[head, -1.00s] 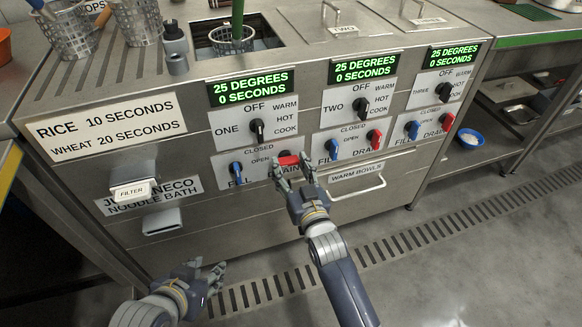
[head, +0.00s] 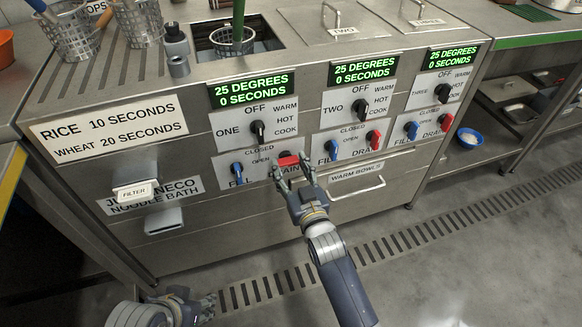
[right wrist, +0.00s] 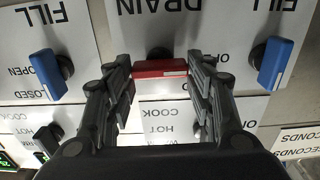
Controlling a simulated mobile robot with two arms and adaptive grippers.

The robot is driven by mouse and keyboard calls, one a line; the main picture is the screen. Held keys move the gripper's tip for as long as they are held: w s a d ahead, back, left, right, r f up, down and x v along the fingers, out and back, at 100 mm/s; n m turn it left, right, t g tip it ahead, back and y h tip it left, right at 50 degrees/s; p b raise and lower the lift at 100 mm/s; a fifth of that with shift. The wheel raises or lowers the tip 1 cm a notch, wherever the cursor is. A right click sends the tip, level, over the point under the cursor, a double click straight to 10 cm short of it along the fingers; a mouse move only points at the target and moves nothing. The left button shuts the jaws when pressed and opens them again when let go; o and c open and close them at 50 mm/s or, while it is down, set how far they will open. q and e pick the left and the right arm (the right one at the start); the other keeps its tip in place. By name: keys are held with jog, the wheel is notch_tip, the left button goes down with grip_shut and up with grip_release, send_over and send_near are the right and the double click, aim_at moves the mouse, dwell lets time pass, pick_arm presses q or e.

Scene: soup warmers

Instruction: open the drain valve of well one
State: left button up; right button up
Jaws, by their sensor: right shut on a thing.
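The drain valve of well one has a red handle (head: 288,160), which lies about level across the picture. The red drain handles of the other wells stand nearly upright. My right gripper (head: 293,173) is at the panel with its fingers on both sides of the well one handle. In the right wrist view the red handle (right wrist: 160,68) sits crosswise between the fingers (right wrist: 160,85), under the DRAIN label. The gripper is shut on it. My left gripper (head: 196,300) is low at the bottom left, away from the panel, with its fingers apart and empty.
The blue fill handle (head: 237,170) of well one is left of the red one, and the black well one knob (head: 257,129) is above. The warm bowls drawer handle (head: 358,190) juts out to the right. The floor in front is clear.

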jog(key=o, duration=1.1)
jog(key=shift+c, duration=0.2)
jog(key=shift+s+d+f, duration=0.1)
jog(key=shift+s+d, duration=0.05)
jog(key=shift+s, duration=0.35)
jog(key=v, duration=1.1)
